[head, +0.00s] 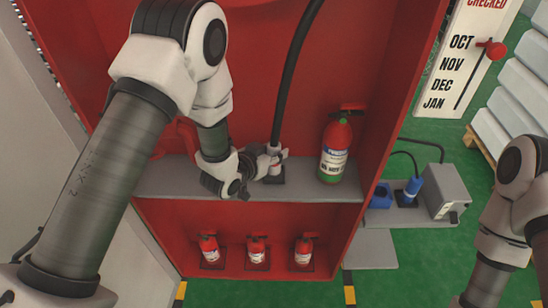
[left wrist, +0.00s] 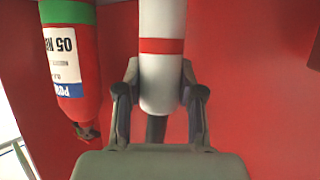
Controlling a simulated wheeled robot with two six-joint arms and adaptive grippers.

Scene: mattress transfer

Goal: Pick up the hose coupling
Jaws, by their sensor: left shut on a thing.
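The hose coupling (head: 275,153) is a pale cylinder with a red band at the lower end of a black hose (head: 293,75). It stands about upright over the grey shelf of the red cabinet, above a small dark base. In the left wrist view the coupling (left wrist: 162,68) fills the space between the two fingers. My left gripper (head: 270,163) is shut on it from the left side. The gripper hides part of the coupling, so I cannot tell whether it touches the base. My right arm shows at the right edge, but its gripper is out of view.
A red extinguisher (head: 336,150) with a green bottom stands on the shelf (head: 305,183) right of the coupling. Several small extinguishers stand in the lower bay. The cabinet's right wall (head: 392,105) is close.

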